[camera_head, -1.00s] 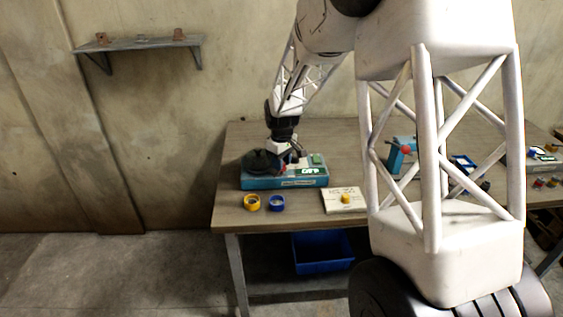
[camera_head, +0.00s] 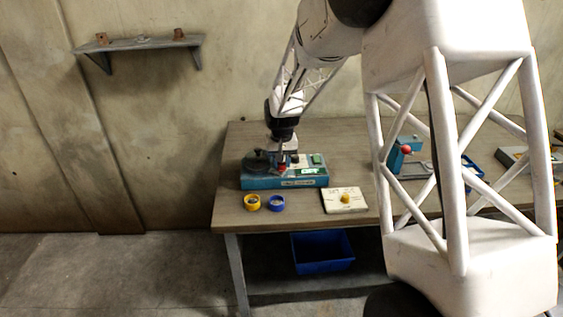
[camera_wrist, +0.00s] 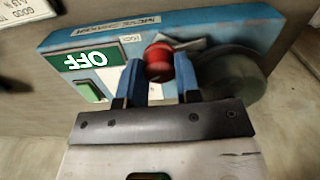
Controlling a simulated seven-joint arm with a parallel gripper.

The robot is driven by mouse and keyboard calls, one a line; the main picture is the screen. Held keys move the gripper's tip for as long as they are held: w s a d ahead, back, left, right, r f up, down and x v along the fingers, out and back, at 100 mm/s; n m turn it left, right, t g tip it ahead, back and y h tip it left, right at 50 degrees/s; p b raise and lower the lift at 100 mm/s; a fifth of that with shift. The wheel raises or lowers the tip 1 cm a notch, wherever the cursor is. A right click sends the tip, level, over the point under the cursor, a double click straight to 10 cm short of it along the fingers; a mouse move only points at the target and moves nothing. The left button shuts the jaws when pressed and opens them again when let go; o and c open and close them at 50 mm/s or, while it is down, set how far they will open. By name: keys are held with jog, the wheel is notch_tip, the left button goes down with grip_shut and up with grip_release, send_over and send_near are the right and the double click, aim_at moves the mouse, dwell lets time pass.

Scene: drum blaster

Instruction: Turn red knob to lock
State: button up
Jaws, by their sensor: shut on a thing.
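The red knob (camera_wrist: 158,62) is on top of the teal-blue machine (camera_head: 262,183) on the table. In the head view the red knob (camera_head: 282,168) shows just below my gripper (camera_head: 283,158). In the wrist view the two blue fingers of my gripper (camera_wrist: 158,75) stand on either side of the knob and are closed on it. Beside the knob is a dark round disc (camera_wrist: 232,75). A green button (camera_wrist: 88,91) and a display reading "OFF" (camera_wrist: 90,59) are on the machine's other side.
A yellow ring (camera_head: 251,203) and a blue ring (camera_head: 277,203) lie in front of the machine. A white box with a yellow knob (camera_head: 345,199) is to their right. A blue device with a red ball (camera_head: 406,150) stands further right. A blue bin (camera_head: 322,252) is under the table.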

jog(key=m, duration=0.5)
jog(key=shift+m, duration=2.3)
jog(key=o, duration=0.9)
jog(key=shift+o, duration=0.2)
jog(key=shift+r, duration=0.1)
jog(key=shift+r, duration=3.85)
